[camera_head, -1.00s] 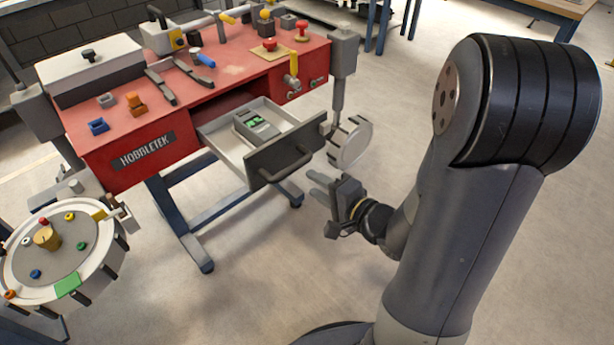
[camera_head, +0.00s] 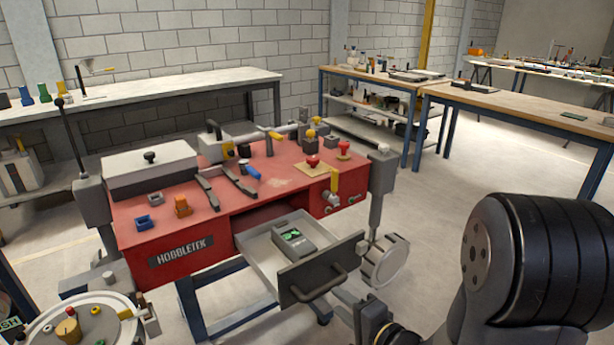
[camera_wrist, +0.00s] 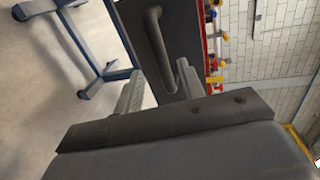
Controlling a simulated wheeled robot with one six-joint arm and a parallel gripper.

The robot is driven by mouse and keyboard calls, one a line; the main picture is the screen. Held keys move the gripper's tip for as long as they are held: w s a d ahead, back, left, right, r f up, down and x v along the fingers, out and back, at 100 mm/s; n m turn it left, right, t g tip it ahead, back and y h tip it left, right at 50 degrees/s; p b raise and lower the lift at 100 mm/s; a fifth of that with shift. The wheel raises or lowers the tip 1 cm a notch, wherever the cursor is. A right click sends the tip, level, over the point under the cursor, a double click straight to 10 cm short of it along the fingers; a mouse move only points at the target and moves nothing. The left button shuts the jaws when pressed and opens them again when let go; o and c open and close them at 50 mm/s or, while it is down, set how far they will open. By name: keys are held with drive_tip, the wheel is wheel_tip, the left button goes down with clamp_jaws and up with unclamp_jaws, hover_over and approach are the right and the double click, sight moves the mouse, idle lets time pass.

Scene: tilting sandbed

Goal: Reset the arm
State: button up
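My arm (camera_head: 520,265) stands at the right of the head view. My gripper (camera_head: 346,298) is low in front of the open drawer, near the right end of its dark front panel (camera_head: 325,272). In the wrist view my gripper (camera_wrist: 160,88) shows two grey fingers spread apart with nothing held between them. The drawer handle (camera_wrist: 153,38) lies beyond the fingertips, apart from them as far as I can see. The drawer holds a grey device with a green display (camera_head: 292,238).
The red bench (camera_head: 280,180) carries a grey box (camera_head: 150,168), knobs and tools. A round panel (camera_head: 85,325) is at lower left. Wooden tables (camera_head: 530,108) stand behind; floor at right is clear.

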sight(325, 289)
drive_tip(key=b+x, duration=0.1)
drive_tip(key=x, duration=0.5)
drive_tip(key=shift+w+a+f, duration=0.1)
drive_tip(key=shift+w+a, duration=0.3)
drive_tip(key=shift+w, duration=0.15)
